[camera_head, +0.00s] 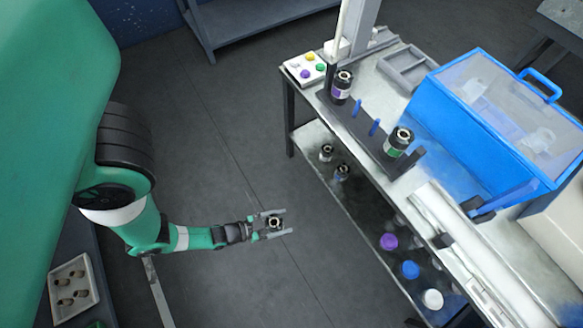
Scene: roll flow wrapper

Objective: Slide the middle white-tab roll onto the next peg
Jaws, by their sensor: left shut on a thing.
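My left gripper (286,222) is shut on a small dark roll (274,223), seen end-on between its two fingers. It is over the open floor, left of the metal table (425,185) and apart from it. The tab colour of the held roll cannot be told. On the table's dark peg rack, two bare blue pegs (357,107) (374,128) stand between a purple-marked roll (342,84) at the far end and a green-marked roll (398,142) at the near end. My right gripper is not in view.
A blue machine with a clear lid (510,110) stands behind the rack. A button box (304,69) sits at the table's far corner. The lower shelf (312,136) holds several rolls.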

